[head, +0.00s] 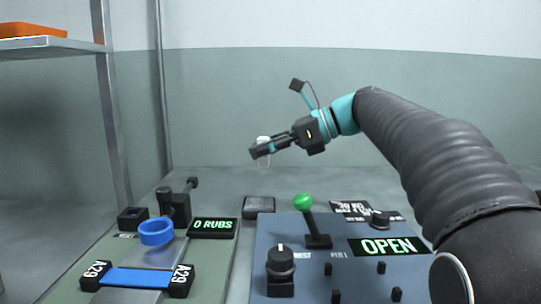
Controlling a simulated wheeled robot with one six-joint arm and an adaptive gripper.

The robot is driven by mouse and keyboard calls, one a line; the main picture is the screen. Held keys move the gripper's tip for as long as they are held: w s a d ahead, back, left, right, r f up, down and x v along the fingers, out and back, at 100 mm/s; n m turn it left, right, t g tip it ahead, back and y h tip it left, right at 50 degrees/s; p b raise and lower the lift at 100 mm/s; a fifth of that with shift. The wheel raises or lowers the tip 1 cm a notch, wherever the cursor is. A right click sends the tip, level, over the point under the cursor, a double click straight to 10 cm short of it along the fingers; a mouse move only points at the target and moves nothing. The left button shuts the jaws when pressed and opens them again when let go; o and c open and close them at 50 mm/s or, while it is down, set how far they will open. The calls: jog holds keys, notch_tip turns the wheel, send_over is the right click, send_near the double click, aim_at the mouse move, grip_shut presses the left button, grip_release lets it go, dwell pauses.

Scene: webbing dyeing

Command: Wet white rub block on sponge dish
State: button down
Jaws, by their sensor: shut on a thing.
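My gripper (262,150) is raised in the middle of the head view, tilted down to the left. It is shut on the white rub block (263,139), a small whitish piece that shows above and below the dark fingers, which hide its middle. A dark grey, flat-topped square dish (259,205), seemingly the sponge dish, sits on the bench below the gripper. There is a clear gap between the block and this dish. I cannot tell whether the block is wet.
At left, a green rub tester (118,251) carries a blue webbing strip (137,278), a blue ring (156,231) and a "0 RUBS" display (212,228). At right, a blue panel (340,268) has a green-knobbed lever (303,203) and an "OPEN" display (388,247). A metal shelf (50,48) stands left.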

aim_at(259, 202)
jog(key=shift+w+a+f+n+g, duration=0.25)
jog(key=shift+f+g, duration=0.1)
jog(key=shift+f, duration=0.35)
jog(key=shift+w+a+f+n+g, duration=0.2)
jog(key=shift+f+n+g, duration=0.1)
jog(key=shift+f, duration=0.4)
jog(key=shift+w+a+f+n+g, duration=0.15)
jog(key=shift+a+f+n+g, duration=0.15)
jog(key=shift+f, duration=0.4)
notch_tip(259, 202, down, 4)
jog(key=b, duration=0.3)
jog(key=shift+d+r+b, duration=0.15)
jog(key=shift+b, duration=0.15)
jog(key=shift+f, duration=0.5)
jog(key=shift+f+p, duration=0.25)
jog(key=shift+p, duration=0.1)
dwell(1.8)
notch_tip(259, 202, up, 3)
jog(key=p, duration=0.3)
jog(key=shift+f, duration=0.1)
jog(key=shift+r, duration=2.3)
